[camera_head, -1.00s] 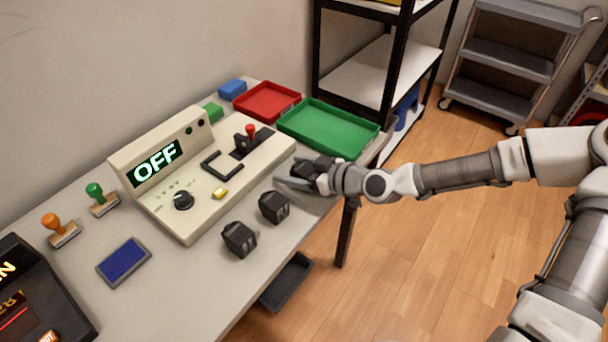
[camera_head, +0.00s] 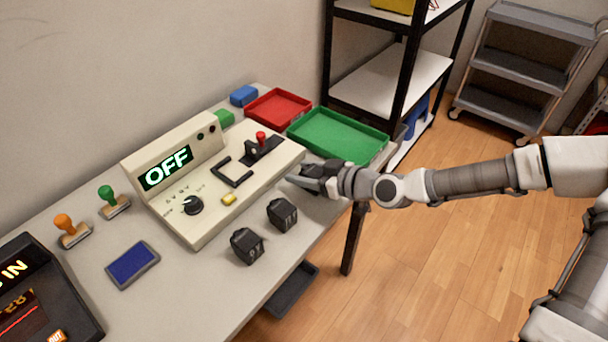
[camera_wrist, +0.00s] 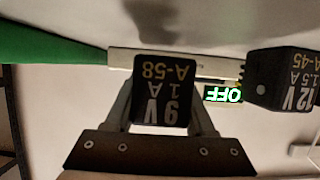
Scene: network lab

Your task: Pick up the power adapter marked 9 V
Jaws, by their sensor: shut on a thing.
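The power adapter marked 9 V (camera_wrist: 163,88) is a black block with "9 V 1 A A-58" upside down in the wrist view. My gripper (camera_wrist: 163,108) is shut on it, one finger on each side. In the head view my gripper (camera_head: 306,182) is at the table's right edge, just right of the beige panel, and mostly hides the adapter. I cannot tell whether it touches the table. An adapter marked 12 V (camera_wrist: 284,80) is to its right in the wrist view. Two black adapters (camera_head: 282,214) (camera_head: 247,246) stand on the table, labels unreadable in the head view.
The beige panel (camera_head: 240,192) with a lit OFF display stands close to my gripper. A green tray (camera_head: 338,135) and a red tray (camera_head: 278,107) lie behind. A black-framed shelf (camera_head: 385,80) stands past the table. A dark bin (camera_head: 292,290) is below the front edge.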

